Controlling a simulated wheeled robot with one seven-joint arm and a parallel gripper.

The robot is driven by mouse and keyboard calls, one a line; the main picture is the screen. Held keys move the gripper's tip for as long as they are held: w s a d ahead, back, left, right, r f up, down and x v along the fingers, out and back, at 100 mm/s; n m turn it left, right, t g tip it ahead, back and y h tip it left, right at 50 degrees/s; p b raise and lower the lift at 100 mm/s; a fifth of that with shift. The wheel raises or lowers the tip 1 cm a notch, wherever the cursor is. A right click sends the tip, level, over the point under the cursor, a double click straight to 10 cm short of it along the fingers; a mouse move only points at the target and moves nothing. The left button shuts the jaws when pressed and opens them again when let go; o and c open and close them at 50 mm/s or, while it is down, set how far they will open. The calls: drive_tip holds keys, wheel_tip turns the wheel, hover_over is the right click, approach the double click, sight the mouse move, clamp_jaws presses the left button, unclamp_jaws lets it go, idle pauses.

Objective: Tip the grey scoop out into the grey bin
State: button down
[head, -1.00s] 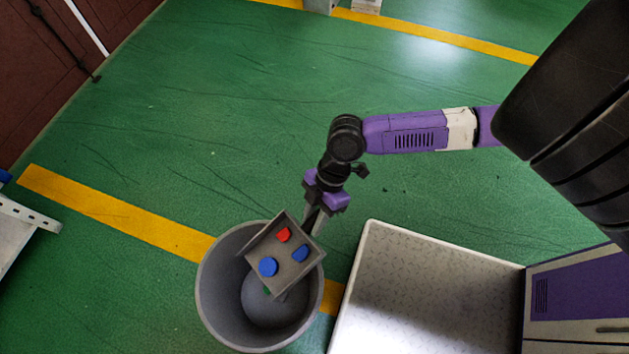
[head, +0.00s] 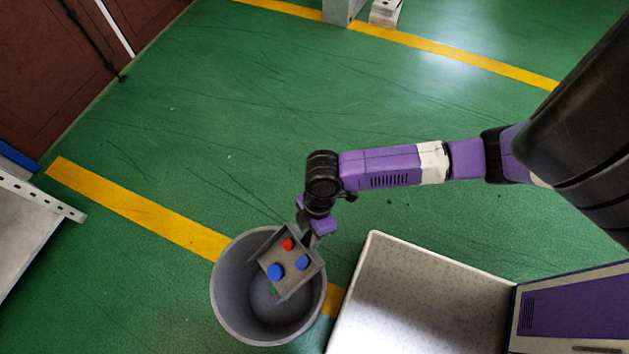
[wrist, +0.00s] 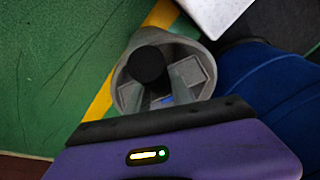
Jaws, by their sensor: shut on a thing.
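The grey scoop (head: 290,275) is over the mouth of the round grey bin (head: 224,305). It holds a red piece (head: 288,244) and two blue pieces, one round (head: 275,271) and one smaller (head: 302,263). A small green piece (head: 274,290) shows just past the scoop's lower edge; I cannot tell if it is in the scoop or the bin. My gripper (head: 306,238) is shut on the scoop at its upper end. In the wrist view the scoop (wrist: 193,72) is partly hidden by a dark round shape, with the bin's rim (wrist: 122,75) around it.
A white speckled table (head: 420,290) stands close to the bin's right, with a purple and white cabinet (head: 570,310) beyond it. A grey metal piece (head: 35,215) is at the left edge. Green floor with a yellow line (head: 140,208) is open behind the bin.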

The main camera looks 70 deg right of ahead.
sight(304, 243)
drive_tip(key=shift+w+a+r+g+h+p, duration=0.2)
drive_tip(key=shift+w+a+r+h+p, duration=0.3)
drive_tip(key=shift+p, duration=0.65)
drive_tip(key=shift+w+a+r+g+h+p, duration=0.1)
drive_tip(key=shift+a+r+g+h+p, duration=0.15)
drive_tip(key=shift+a+r+p, duration=0.6)
drive_tip(key=shift+w+a+r+g+h+p, duration=0.2)
drive_tip(key=shift+w+a+h+p, duration=0.3)
drive_tip(key=shift+p, duration=0.75)
drive_tip(key=w+a+r+g+h, duration=0.2)
drive_tip(key=w+a+h, duration=0.1)
drive_tip(key=a, duration=0.2)
drive_tip(key=shift+a+h, duration=0.2)
drive_tip(key=shift+h, duration=0.15)
